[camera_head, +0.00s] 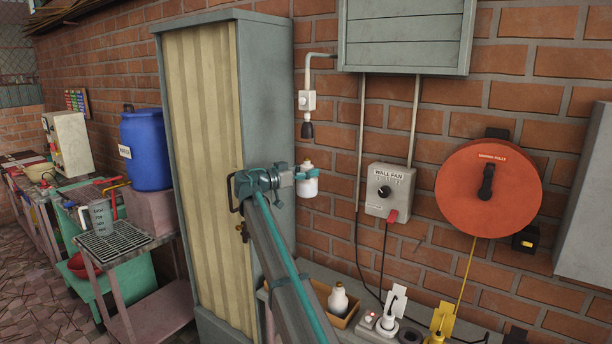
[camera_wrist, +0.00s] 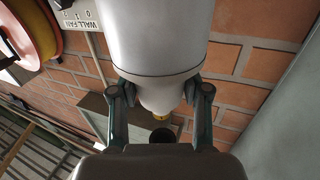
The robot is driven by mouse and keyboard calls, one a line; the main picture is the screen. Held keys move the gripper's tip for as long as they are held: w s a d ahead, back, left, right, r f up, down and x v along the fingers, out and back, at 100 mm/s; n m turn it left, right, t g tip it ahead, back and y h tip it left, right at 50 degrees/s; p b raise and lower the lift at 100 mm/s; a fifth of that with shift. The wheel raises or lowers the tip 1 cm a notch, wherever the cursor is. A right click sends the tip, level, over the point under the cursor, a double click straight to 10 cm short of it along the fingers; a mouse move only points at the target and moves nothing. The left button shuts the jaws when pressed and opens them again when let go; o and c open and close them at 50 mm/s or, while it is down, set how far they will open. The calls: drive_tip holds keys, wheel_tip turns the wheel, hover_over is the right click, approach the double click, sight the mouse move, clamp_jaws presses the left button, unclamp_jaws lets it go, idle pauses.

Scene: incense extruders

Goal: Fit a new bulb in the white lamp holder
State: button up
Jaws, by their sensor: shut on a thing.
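My gripper (camera_head: 306,176) is shut on a white bulb (camera_head: 308,188), which is upright with its brass-coloured cap up. In the wrist view my two fingers (camera_wrist: 161,92) hold the bulb (camera_wrist: 158,40) at its narrowing neck, and the cap (camera_wrist: 162,116) points away from me. The lamp holder is on the brick wall: a white switch box (camera_head: 307,101) with a dark socket (camera_head: 307,130) hanging under it. In the head view the cap is below the socket with a gap between. The wrist view shows a dark round part (camera_wrist: 165,132), likely the socket, beyond the cap.
Another white bulb (camera_head: 338,299) stands in a wooden tray (camera_head: 348,322) on the bench below. A tall cabinet (camera_head: 268,100) stands close on the left. A wall fan control (camera_head: 390,192) and red reel (camera_head: 488,189) are to the right. Plugs and cables crowd the bench.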

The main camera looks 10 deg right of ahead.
sight(305, 159)
drive_tip(key=shift+r+p, duration=2.15)
drive_tip(key=shift+r, duration=0.05)
drive_tip(key=shift+f+b, duration=0.1)
drive_tip(key=shift+b, duration=2)
drive_tip(key=shift+r+b, duration=0.55)
drive_tip(key=shift+r, duration=1)
idle(0.7)
drive_tip(key=shift+b, duration=0.6)
idle(0.9)
